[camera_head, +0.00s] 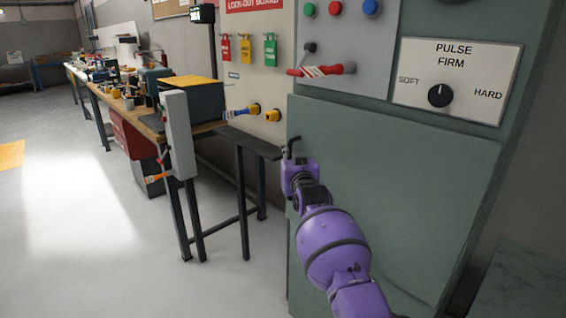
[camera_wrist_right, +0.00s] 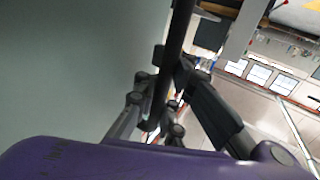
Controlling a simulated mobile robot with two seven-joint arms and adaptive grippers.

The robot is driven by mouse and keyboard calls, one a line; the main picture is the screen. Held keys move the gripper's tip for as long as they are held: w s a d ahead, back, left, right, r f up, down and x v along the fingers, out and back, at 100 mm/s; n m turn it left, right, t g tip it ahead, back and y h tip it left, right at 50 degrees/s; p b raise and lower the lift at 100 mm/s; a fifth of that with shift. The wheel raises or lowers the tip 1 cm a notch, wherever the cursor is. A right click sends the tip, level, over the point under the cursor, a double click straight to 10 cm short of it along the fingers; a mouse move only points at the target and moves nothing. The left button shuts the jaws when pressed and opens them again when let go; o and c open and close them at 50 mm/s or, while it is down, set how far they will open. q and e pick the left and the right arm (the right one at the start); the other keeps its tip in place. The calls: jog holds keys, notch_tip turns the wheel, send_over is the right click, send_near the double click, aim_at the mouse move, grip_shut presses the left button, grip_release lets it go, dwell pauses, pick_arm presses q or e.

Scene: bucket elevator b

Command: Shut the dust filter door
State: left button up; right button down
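The dust filter door appears to be the large plain green panel (camera_head: 400,190) on the front of the green cabinet, below its controls. I cannot tell for sure whether it is flush or slightly ajar. My right gripper (camera_head: 290,150) is at the panel's left edge, with a dark hooked part showing there. In the right wrist view, a dark bar (camera_wrist_right: 178,40) runs down between my right gripper's grey fingers (camera_wrist_right: 168,90), beside a broad green-grey surface (camera_wrist_right: 75,70). Whether the fingers press on the bar is unclear. My left gripper is not in view.
Above the panel are a red-and-white lever (camera_head: 322,70), several coloured buttons and a PULSE FIRM dial (camera_head: 440,95). A dark-legged stand (camera_head: 248,190) and a workbench (camera_head: 152,122) stand left of the cabinet. The floor (camera_head: 90,220) at the left is open.

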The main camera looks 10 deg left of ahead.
jog(key=shift+w+d+f+h, duration=0.15)
jog(key=shift+w+d+f, duration=0.15)
jog(key=shift+d, duration=0.15)
jog(key=shift+w+d+f+h, duration=0.15)
jog(key=shift+d+f, duration=0.1)
jog(key=shift+d, duration=0.15)
jog(key=c, duration=1.8)
grip_release()
jog(key=shift+s+d+r, duration=0.15)
jog(key=shift+d+r, duration=0.15)
jog(key=shift+d, duration=0.1)
jog(key=shift+a, duration=0.1)
jog(key=shift+a+r, duration=0.15)
jog(key=v, duration=1.2)
